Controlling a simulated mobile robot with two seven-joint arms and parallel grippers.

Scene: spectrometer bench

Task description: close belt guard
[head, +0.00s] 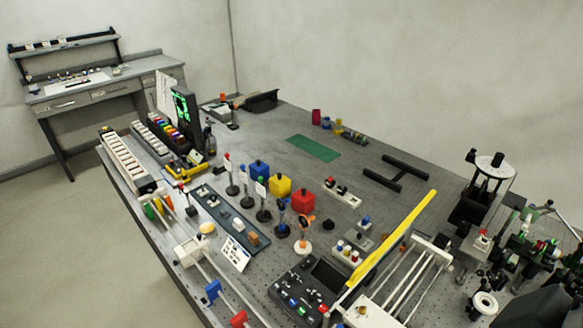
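A long yellow panel (393,240), which looks like the belt guard, stands raised and tilted on edge at the right front of the bench. It runs diagonally along the left side of a white-framed unit with pale parallel rails (408,283). The rails are uncovered from above. The panel's hinge cannot be made out. Neither of my grippers can be seen in the head view.
A dark control box (302,289) with buttons sits left of the railed unit. Red (303,201), yellow (279,185) and blue (259,170) blocks stand mid-bench near several post-mounted optics. Dark instruments (478,195) crowd the right. Bare bench surrounds a green mat (313,148).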

